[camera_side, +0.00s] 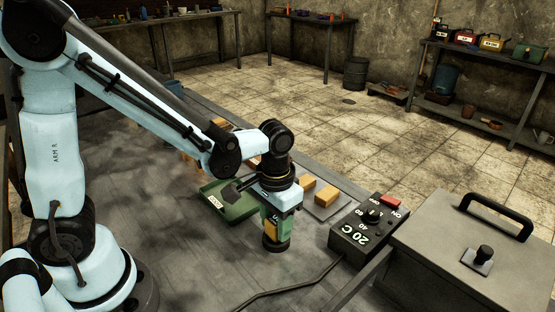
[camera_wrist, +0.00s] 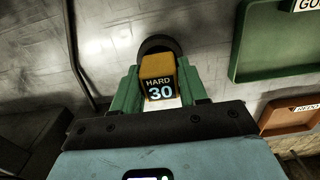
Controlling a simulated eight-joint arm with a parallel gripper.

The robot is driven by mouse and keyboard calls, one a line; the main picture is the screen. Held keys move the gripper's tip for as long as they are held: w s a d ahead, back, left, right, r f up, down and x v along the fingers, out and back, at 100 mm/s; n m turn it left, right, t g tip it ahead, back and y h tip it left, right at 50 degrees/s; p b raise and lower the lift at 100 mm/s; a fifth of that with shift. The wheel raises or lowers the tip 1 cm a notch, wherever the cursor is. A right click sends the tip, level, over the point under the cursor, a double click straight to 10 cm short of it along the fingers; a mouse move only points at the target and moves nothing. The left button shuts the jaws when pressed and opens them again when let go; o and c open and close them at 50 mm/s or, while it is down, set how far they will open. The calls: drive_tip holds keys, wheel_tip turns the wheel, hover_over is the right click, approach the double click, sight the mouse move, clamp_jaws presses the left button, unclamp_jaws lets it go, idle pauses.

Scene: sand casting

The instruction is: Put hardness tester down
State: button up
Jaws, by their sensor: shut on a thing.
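My gripper (camera_side: 273,222) points down over the grey bench, with its green fingers shut on the hardness tester. The tester (camera_wrist: 159,78) has a yellow body marked "HARD 30" and a round dark base. In the wrist view it sits between my two green fingers (camera_wrist: 160,92). In the side view the tester's dark base (camera_side: 276,245) is at or just above the bench top; I cannot tell whether it touches. Part of its body is hidden by the fingers.
A green tray (camera_side: 240,211) lies just left of my gripper, and an orange tray (camera_wrist: 290,114) shows in the wrist view. A control box (camera_side: 362,238) reading 20 C stands beside a lidded metal box (camera_side: 455,275). The front bench is clear except for a cable.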

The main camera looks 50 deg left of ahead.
sight(276, 219)
drive_tip(key=shift+f, duration=0.35)
drive_tip(key=o, duration=1)
drive_tip(key=shift+o, duration=0.2)
drive_tip(key=shift+r, duration=0.1)
wheel_tip(276, 219, up, 13)
drive_tip(key=s+a+f+t, duration=0.1)
drive_tip(key=s+a+t, duration=0.2)
drive_tip(key=a+t, duration=0.4)
drive_tip(key=shift+f, duration=0.35)
